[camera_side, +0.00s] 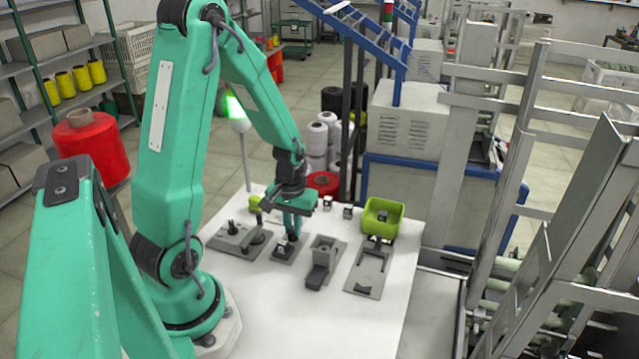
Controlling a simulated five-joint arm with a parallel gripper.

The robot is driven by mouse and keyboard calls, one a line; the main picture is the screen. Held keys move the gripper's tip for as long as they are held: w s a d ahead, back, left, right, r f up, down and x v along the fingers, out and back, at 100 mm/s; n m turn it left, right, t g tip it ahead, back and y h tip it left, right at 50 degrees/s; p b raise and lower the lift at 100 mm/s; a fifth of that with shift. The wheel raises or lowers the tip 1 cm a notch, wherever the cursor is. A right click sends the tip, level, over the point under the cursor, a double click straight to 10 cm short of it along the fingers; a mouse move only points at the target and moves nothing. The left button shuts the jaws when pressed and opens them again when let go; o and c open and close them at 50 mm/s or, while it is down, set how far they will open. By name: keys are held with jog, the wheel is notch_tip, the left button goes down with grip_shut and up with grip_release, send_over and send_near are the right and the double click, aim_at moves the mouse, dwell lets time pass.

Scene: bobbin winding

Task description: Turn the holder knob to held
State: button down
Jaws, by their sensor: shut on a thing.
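My gripper (291,232) points down over the white table, at a small grey fixture with a dark base (284,253). Its jaws are shut on the dark holder knob (289,240) on top of that fixture. The fingers hide most of the knob, and its turned position cannot be read at this size.
Left of it is a grey plate (222,240) with a post. To the right stand a grey block fixture (320,268) and a flat slotted plate (364,278). A lime-green bin (383,213) and small parts (327,202) lie behind. The table's front is clear.

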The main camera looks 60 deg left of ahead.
jog(key=c, duration=1.5)
grip_release()
jog(key=shift+r, duration=0.2)
jog(key=shift+r, duration=3.75)
jog(key=s+d+r+m+t, duration=0.1)
jog(key=d+r+m+t, duration=0.1)
jog(key=d+r, duration=0.2)
jog(key=s+d+r+m+t, duration=0.1)
jog(key=s+d+r+m, duration=0.1)
jog(key=d+r, duration=0.3)
jog(key=s+d+r+m+t, duration=0.2)
jog(key=d+r+m, duration=0.2)
jog(key=d+r, duration=0.1)
jog(key=shift+s+d+r+t, duration=0.2)
jog(key=shift+r+t, duration=0.1)
jog(key=shift+r, duration=0.3)
